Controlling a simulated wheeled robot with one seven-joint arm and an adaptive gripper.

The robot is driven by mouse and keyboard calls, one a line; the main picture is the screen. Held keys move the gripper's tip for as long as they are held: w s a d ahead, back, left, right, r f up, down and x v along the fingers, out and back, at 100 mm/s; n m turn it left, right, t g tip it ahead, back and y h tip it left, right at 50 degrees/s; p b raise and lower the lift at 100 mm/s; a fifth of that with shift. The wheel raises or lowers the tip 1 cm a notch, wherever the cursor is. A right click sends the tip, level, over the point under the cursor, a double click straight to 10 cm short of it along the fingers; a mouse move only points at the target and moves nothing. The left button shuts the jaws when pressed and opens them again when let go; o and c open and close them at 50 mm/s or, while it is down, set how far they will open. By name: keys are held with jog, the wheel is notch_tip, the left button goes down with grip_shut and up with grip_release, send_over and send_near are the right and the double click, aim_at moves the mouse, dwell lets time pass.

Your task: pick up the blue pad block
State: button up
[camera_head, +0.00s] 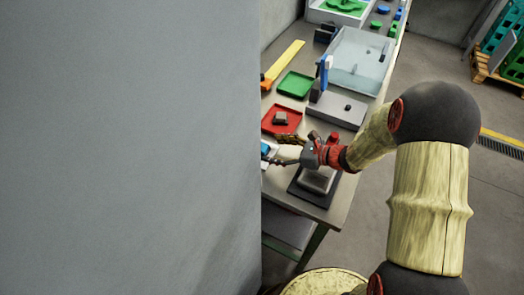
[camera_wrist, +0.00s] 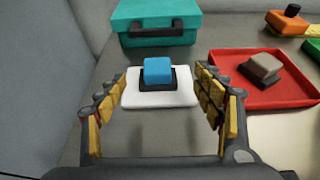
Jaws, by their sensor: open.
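The blue pad block (camera_wrist: 158,71) sits on a dark base on a white plate (camera_wrist: 160,100) in the wrist view. In the head view only a small part of the blue block (camera_head: 265,148) shows at the edge of the grey wall. My gripper (camera_wrist: 167,85) is open, with one finger on each side of the block in the wrist picture. The block appears between and beyond the fingertips, with no visible contact. In the head view my gripper (camera_head: 285,150) is partly hidden and points left over the table.
A teal case (camera_wrist: 155,25) stands behind the white plate. A red tray (camera_wrist: 275,100) with a grey-brown block (camera_wrist: 261,68) lies to the right. In the head view are a green tray (camera_head: 294,85), a clear bin (camera_head: 358,60) and a grey wall (camera_head: 130,150).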

aim_at(263, 147)
jog(key=b+x, duration=0.1)
jog(key=x, duration=0.3)
jog(key=shift+a+r+b, duration=0.15)
jog(key=shift+a+b, duration=0.2)
jog(key=shift+a, duration=0.05)
jog(key=shift+w+a, duration=0.35)
jog(key=shift+a, duration=0.1)
jog(key=c, duration=0.3)
jog(key=c, duration=1.1)
jog(key=shift+c, duration=0.4)
